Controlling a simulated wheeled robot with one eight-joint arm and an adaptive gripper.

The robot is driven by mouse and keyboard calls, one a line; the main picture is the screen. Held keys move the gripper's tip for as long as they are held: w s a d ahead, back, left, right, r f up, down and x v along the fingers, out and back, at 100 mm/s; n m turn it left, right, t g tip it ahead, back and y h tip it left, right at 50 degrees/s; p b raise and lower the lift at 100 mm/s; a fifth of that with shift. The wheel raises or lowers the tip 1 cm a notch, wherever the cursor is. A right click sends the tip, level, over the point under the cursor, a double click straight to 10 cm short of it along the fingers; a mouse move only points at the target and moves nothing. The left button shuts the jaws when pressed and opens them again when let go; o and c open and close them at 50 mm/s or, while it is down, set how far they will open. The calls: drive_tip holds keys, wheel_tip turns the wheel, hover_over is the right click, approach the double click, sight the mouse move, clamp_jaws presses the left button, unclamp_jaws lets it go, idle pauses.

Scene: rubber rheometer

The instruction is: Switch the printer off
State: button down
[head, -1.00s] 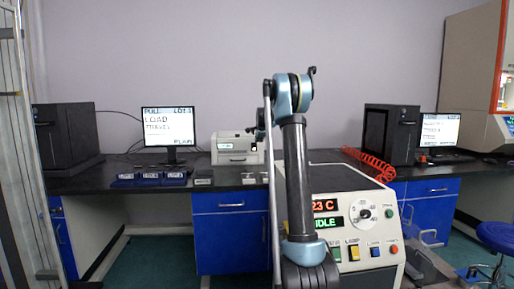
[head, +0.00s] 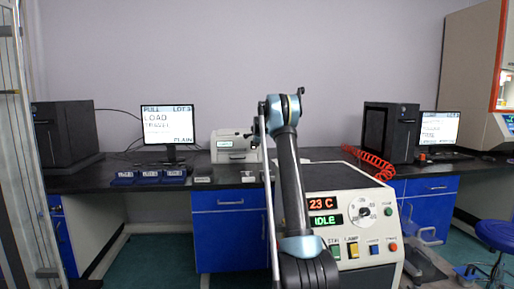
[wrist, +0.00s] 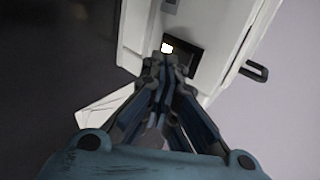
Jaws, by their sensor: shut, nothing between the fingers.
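The printer (head: 229,155) is a small white box on the black bench, left of my arm, with a small lit display on its front. In the wrist view the white printer body (wrist: 215,22) appears tilted and close up. It has a dark recessed panel (wrist: 189,56) with a bright white square (wrist: 167,47) at its edge. My gripper (wrist: 160,66) is shut and empty, its tips right by this panel; I cannot tell whether they touch it. In the head view my gripper (head: 252,138) is small and partly hidden beside the printer's right side.
The cream rheometer (head: 340,184) stands in front right, its displays reading 23 C and IDLE. A monitor (head: 167,124) and blue blocks (head: 149,176) are on the left bench. A red coiled hose (head: 372,164) lies by a black tower (head: 390,132) at right.

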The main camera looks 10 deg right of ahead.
drive_tip(key=shift+w+r, duration=0.1)
drive_tip(key=shift+w, duration=0.85)
drive_tip(key=shift+w+r+g, duration=0.15)
drive_tip(key=shift+w+g, duration=0.15)
drive_tip(key=shift+w, duration=0.05)
drive_tip(key=shift+r, duration=0.15)
drive_tip(key=shift+r, duration=0.65)
drive_tip(key=shift+s, duration=0.1)
